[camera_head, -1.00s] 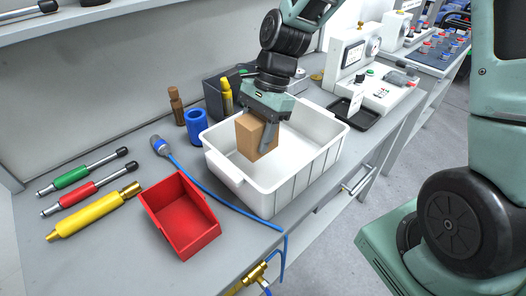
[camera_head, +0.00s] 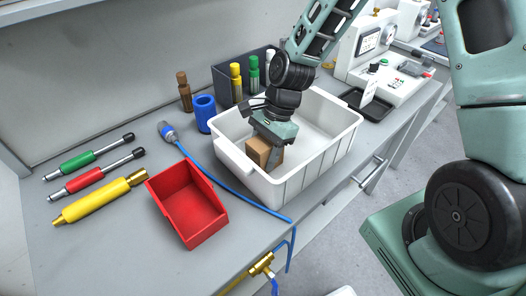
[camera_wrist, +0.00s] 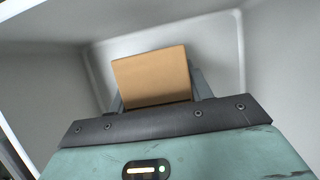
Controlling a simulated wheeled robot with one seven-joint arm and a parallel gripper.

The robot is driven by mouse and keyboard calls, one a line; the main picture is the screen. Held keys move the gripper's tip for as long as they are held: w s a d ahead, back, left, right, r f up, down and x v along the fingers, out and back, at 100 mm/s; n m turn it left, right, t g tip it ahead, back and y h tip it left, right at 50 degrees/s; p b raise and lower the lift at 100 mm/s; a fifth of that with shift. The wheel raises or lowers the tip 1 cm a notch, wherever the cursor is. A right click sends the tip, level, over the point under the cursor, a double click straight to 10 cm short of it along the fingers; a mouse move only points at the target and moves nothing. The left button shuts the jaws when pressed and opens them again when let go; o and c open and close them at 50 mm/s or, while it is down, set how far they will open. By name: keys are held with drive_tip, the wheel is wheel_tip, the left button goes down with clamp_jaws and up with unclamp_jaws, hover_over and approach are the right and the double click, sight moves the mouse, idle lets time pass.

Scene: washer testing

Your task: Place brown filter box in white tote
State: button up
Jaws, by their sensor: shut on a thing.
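The brown filter box (camera_head: 259,151) is down inside the white tote (camera_head: 318,166), near its left end. My gripper (camera_head: 270,152) is shut on the box from above. In the wrist view the box (camera_wrist: 152,77) sits between my gripper's fingers (camera_wrist: 160,92), with the tote's pale inner walls and a rounded corner around it. The box's lower part is hidden behind the tote's near wall in the head view, so I cannot tell whether it touches the floor.
A red bin (camera_head: 190,205) and a blue hose (camera_head: 225,182) lie left of the tote. A blue cylinder (camera_head: 205,113) and a dark bin (camera_head: 240,80) with bottles stand behind it. A black tray (camera_head: 366,103) is to the right. The tote's right part is empty.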

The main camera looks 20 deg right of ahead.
drive_tip(key=shift+f, duration=0.15)
drive_tip(key=o, duration=1.1)
drive_tip(key=shift+o, duration=0.2)
drive_tip(key=v, duration=1.2)
drive_tip(key=shift+a, duration=0.15)
drive_tip(key=s+a+r+n+h, duration=0.1)
drive_tip(key=s+a+n, duration=0.2)
drive_tip(key=s+n, duration=0.4)
drive_tip(key=s+a+r+n+t+h, duration=0.1)
drive_tip(key=s+a+r+n, duration=0.1)
drive_tip(key=s+n, duration=0.4)
drive_tip(key=s+a+r+n+h, duration=0.1)
drive_tip(key=s+a+n, duration=0.3)
drive_tip(key=s+n, duration=0.3)
drive_tip(key=shift+s+r+n+h, duration=0.3)
drive_tip(key=shift+s+n+h, duration=0.1)
drive_tip(key=shift+n, duration=0.6)
